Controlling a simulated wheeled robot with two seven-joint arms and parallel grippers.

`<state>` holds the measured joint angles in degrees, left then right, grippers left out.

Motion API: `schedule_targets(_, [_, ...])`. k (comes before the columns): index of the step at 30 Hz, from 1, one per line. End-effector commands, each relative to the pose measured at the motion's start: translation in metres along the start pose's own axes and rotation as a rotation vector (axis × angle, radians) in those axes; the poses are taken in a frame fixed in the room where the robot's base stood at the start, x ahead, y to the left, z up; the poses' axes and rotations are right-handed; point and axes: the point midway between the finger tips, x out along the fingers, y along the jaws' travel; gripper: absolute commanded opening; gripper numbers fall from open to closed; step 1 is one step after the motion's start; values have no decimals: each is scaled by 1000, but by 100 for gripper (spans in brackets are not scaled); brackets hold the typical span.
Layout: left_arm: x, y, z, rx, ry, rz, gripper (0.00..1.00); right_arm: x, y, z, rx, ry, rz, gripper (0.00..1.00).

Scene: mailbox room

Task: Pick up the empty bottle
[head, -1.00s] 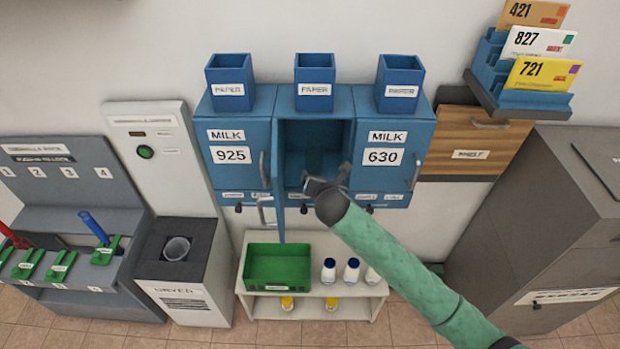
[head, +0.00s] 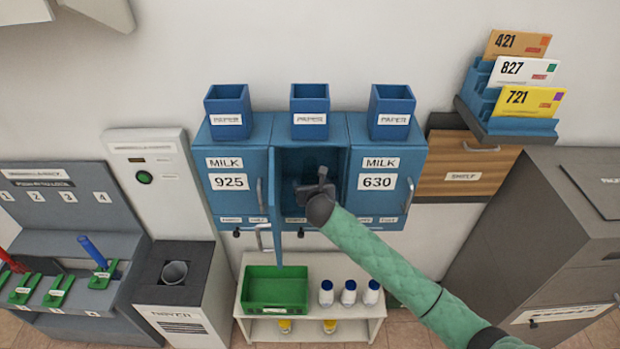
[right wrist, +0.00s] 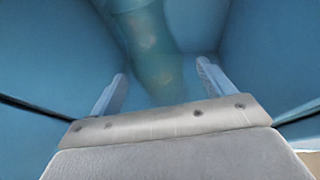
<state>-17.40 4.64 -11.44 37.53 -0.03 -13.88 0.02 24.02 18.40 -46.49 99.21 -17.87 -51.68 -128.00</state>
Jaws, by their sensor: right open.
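A clear, blue-tinted bottle (right wrist: 150,45) stands inside the open middle compartment of the blue mailbox cabinet (head: 262,133). In the right wrist view it is ahead of my right gripper (right wrist: 162,88), its lower part near the space between the two fingers. The fingers are apart and nothing is gripped. In the head view my right gripper (head: 318,183) is at the mouth of this compartment, and the bottle cannot be made out clearly there. The compartment's door (head: 275,215) is swung open toward me, left of the gripper. My left gripper is not in view.
Blue compartment walls flank the right gripper closely. Below stands a white shelf (head: 310,325) with a green crate (head: 276,290) and several white bottles (head: 348,292). A bin (head: 174,273) stands left, a grey cabinet (head: 560,230) right.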

Motion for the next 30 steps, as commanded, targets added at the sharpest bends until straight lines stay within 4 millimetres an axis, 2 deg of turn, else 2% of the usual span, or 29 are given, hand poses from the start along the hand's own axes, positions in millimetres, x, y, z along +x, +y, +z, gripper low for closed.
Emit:
schedule_targets(3, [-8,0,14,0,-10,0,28,10,0,3,1,2,-1,81])
schedule_targets(9, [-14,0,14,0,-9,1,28,27,0,0,1,2,0,81])
schedule_targets(17, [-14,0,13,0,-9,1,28,28,0,-1,1,1,0,81])
schedule_targets(25, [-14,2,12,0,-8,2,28,28,0,-1,1,1,0,30])
schedule_targets(26, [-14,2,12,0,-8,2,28,28,0,-1,1,1,0,26])
schedule_targets(30, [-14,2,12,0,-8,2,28,28,0,0,1,1,0,26])
